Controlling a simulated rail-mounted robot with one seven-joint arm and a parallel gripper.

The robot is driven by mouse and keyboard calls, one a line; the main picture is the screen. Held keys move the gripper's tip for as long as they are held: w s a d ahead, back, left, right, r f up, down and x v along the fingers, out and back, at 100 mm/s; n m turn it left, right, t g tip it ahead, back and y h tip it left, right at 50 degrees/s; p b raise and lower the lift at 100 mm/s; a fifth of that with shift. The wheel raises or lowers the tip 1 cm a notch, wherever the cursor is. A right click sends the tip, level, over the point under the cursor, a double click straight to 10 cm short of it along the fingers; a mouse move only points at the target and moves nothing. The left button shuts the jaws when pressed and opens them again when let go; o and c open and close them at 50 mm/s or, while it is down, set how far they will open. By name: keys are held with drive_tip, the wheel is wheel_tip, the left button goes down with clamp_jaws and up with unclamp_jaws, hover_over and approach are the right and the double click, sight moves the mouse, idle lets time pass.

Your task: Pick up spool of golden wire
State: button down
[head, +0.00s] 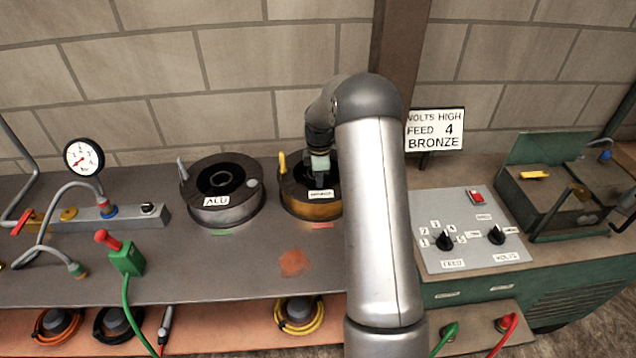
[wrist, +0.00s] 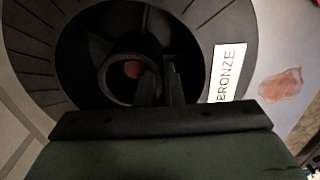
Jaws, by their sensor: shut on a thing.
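The spool of golden wire (head: 325,211) sits on the bench, with dark flanges, golden wire round its side and a small white label. My arm covers its right part. In the wrist view the spool's dark top (wrist: 45,60) fills much of the picture, with a label reading BRONZE (wrist: 227,72). My gripper (wrist: 158,85) points down into the spool's recessed middle. Its fingers are shut on the wall of the round central hub (wrist: 115,88). In the head view my gripper (head: 320,178) is over the spool, its fingertips hidden.
A grey spool labelled ALU (head: 222,205) stands close to the left. To the right are a sign (head: 435,130) reading BRONZE, a control panel (head: 470,228) and a green case (head: 550,190). A wall is behind. The bench in front is mostly clear.

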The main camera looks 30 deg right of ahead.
drive_tip(key=shift+r, duration=0.25)
drive_tip(key=shift+s+r+b, duration=0.1)
drive_tip(key=shift+r+b, duration=0.1)
drive_tip(key=shift+b, duration=0.2)
wheel_tip(320, 180, up, 6)
drive_tip(key=shift+r+b, duration=0.1)
drive_tip(key=shift+b, duration=0.45)
drive_tip(key=s+a+b, duration=0.2)
drive_tip(key=s+a, duration=0.1)
drive_tip(key=s, duration=0.6)
drive_tip(key=s+a+b, duration=0.2)
drive_tip(key=s+a, duration=0.2)
drive_tip(key=s, duration=0.5)
wheel_tip(320, 180, up, 13)
drive_tip(key=p, duration=1)
drive_tip(key=shift+s, duration=0.25)
drive_tip(key=shift+r+p, duration=0.1)
drive_tip(key=shift+p, duration=0.25)
